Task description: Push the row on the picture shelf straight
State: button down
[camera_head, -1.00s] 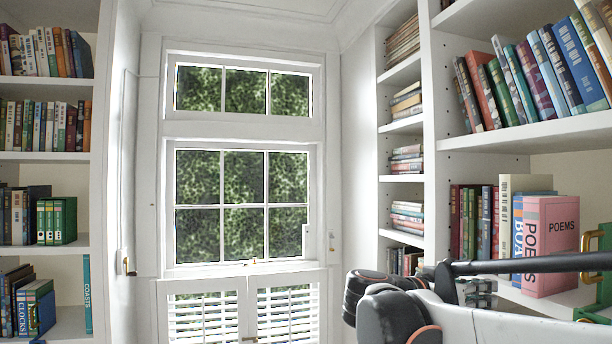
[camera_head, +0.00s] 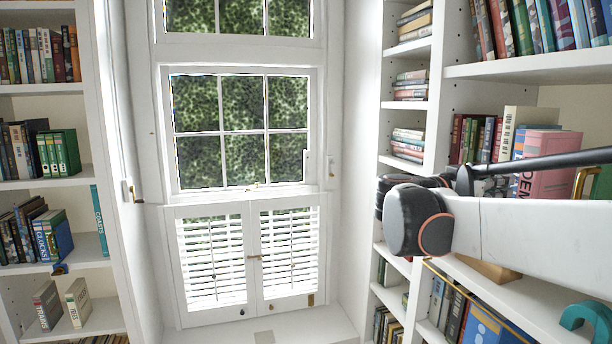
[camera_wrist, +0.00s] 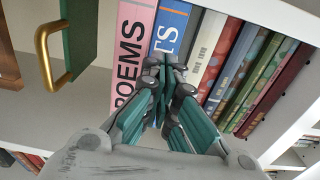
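The row of upright books stands on a white shelf at the right in the head view. It holds a pink POEMS book (camera_head: 548,172), a cream book (camera_head: 512,130) and several darker books (camera_head: 474,139). The pink book sticks out furthest in the head view. My gripper (camera_wrist: 165,72) has its fingertips together in front of the blue book; contact is unclear. My arm hides part of the row.
A green object with a brass handle (camera_wrist: 52,45) stands left of the pink book, with bare shelf (camera_wrist: 95,95) between. A white upright (camera_wrist: 305,75) bounds the row at right. A teal arch (camera_head: 588,320) stands on a lower shelf.

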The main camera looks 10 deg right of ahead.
jog(key=shift+w+d, duration=0.15)
jog(key=shift+d, duration=1.05)
jog(key=shift+d, duration=0.3)
jog(key=shift+d, duration=0.35)
dwell(0.3)
